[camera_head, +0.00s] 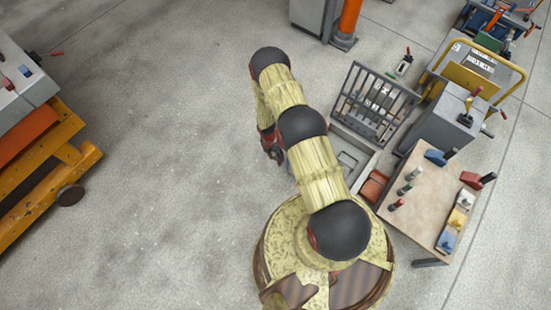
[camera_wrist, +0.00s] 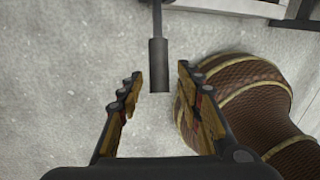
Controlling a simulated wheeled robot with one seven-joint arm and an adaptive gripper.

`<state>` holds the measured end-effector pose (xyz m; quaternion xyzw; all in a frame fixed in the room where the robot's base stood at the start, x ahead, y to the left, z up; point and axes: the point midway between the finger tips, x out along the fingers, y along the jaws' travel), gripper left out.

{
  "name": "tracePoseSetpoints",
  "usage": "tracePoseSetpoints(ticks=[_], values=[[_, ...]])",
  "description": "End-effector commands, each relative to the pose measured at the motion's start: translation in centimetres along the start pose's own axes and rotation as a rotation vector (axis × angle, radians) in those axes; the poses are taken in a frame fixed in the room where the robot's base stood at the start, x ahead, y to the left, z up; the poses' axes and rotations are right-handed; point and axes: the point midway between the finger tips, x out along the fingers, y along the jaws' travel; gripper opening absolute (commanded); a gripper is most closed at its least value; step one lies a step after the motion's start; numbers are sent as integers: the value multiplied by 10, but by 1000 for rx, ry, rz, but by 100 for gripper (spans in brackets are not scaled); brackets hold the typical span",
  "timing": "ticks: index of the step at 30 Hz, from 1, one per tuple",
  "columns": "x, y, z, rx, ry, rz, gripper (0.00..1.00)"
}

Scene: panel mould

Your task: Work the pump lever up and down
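In the wrist view, a lever with a thin grey rod and a dark cylindrical grip (camera_wrist: 158,60) comes down from the top edge. Its lower end appears between the two fingertips of my gripper (camera_wrist: 160,78). The fingers are apart, with visible gaps on both sides of the grip, and hold nothing. How far the grip lies beyond the fingertips in depth is hard to tell. In the head view my gripper (camera_head: 271,147) is small and partly hidden by my arm. I cannot pick out this lever there.
A grey barred rack (camera_head: 375,103) and a grey cabinet (camera_head: 437,122) stand to the right of my arm. A table (camera_head: 425,195) holds several coloured tools. An orange cart (camera_head: 38,150) stands at the left. The floor between is clear.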

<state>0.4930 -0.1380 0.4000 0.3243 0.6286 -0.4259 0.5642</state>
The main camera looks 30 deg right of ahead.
Motion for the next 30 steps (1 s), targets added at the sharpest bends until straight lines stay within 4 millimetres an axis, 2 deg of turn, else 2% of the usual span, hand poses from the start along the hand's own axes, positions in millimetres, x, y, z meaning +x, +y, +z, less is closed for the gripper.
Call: tracePoseSetpoints(ticks=[5,24,30], values=[[0,0,0,0,0,0,36],[0,0,0,0,0,0,0],[0,0,0,0,0,0,0]])
